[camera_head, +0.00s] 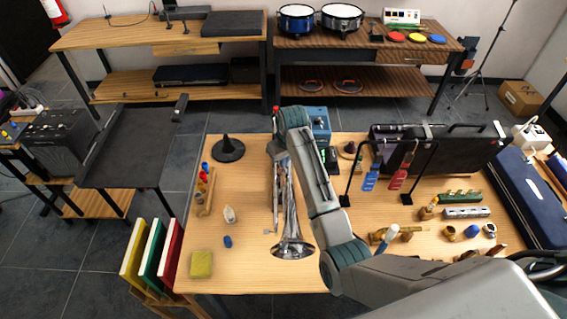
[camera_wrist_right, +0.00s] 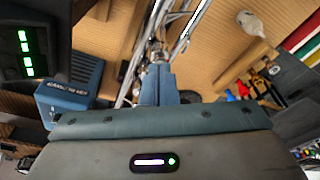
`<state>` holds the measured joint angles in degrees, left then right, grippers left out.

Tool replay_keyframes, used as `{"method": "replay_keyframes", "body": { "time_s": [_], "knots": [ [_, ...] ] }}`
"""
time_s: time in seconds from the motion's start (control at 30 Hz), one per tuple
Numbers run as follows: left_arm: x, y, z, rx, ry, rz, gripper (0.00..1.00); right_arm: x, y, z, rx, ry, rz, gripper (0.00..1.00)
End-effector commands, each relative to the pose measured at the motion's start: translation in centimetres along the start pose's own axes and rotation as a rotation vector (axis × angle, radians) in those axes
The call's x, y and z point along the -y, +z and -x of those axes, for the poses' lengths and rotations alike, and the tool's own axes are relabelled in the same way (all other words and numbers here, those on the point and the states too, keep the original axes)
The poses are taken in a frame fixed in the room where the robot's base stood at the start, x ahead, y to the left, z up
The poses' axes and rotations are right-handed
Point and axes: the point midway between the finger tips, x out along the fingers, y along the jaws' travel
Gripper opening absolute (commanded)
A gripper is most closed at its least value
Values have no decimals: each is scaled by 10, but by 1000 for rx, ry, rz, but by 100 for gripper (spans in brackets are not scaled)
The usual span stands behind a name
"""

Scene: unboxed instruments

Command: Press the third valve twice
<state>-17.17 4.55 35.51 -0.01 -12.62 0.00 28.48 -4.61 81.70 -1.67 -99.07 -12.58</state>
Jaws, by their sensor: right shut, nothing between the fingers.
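A silver trumpet (camera_head: 293,247) lies on the wooden table, its bell toward me; my right arm covers part of it. In the right wrist view its tubing (camera_wrist_right: 187,32) runs up from the fingers. My right gripper (camera_wrist_right: 157,68) is shut and empty, its blue-grey fingertips at or just above the trumpet's valve section. I cannot tell which valve is under them, whether they touch, or whether one is pressed. In the head view my right arm hides the fingertips. My left gripper is not in view.
A blue box (camera_head: 316,121) stands behind the arm, and a black stand base (camera_head: 228,149) is at the back left. A rack with hanging tags (camera_head: 398,178) and small brass parts lie to the right. A white bottle (camera_head: 229,215) and yellow sponge (camera_head: 202,264) lie left.

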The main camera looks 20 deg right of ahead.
Motion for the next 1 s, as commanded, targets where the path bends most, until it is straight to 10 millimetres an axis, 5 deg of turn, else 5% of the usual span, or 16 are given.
{"method": "replay_keyframes", "body": {
  "time_s": [0.6, 1.0],
  "knots": [
    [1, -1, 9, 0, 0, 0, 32, 0, -13, 59, -3, 1, 0, 0],
    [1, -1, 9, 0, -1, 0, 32, 0, -14, 68, 0, 0, 0, 0]
  ]
}}
